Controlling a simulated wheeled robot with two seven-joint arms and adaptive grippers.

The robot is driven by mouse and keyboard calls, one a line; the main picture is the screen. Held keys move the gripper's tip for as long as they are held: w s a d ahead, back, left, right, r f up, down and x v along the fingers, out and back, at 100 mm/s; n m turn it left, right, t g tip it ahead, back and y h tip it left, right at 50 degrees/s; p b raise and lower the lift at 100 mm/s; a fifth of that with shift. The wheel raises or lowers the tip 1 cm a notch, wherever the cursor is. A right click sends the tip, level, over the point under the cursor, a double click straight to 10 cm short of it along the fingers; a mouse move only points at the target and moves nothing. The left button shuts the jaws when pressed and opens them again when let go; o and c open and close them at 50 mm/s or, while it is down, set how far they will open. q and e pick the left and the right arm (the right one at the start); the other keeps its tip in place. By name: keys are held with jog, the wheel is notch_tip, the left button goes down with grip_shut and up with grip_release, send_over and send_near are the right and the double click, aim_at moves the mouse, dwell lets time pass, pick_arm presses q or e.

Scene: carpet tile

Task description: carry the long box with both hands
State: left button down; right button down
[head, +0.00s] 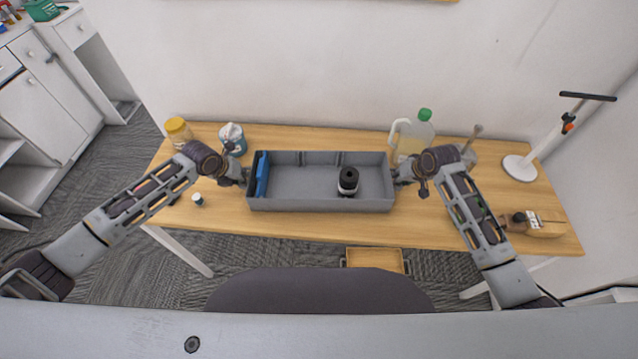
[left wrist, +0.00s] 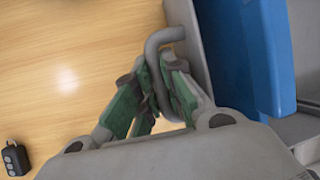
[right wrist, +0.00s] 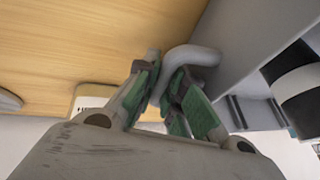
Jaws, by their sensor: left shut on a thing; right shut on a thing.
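The long grey box (head: 310,204) is level in front of me at the table in the head view. A blue object (head: 262,174) stands inside at its left end, and a black and white cylinder (head: 348,181) stands inside right of its middle. My left gripper (head: 243,176) is shut on the handle at the box's left end; the left wrist view shows the grey handle (left wrist: 163,40) between the green-padded fingers. My right gripper (head: 397,175) is shut on the right-end handle, which also shows in the right wrist view (right wrist: 190,58). I cannot tell whether the box's underside touches the table.
A white stand (head: 520,167) is at the right. A wooden tray (head: 375,260) is below the front edge.

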pick_arm(q)
jog(key=shift+r, duration=0.2)
pick_arm(e)
jog(key=shift+r, duration=0.2)
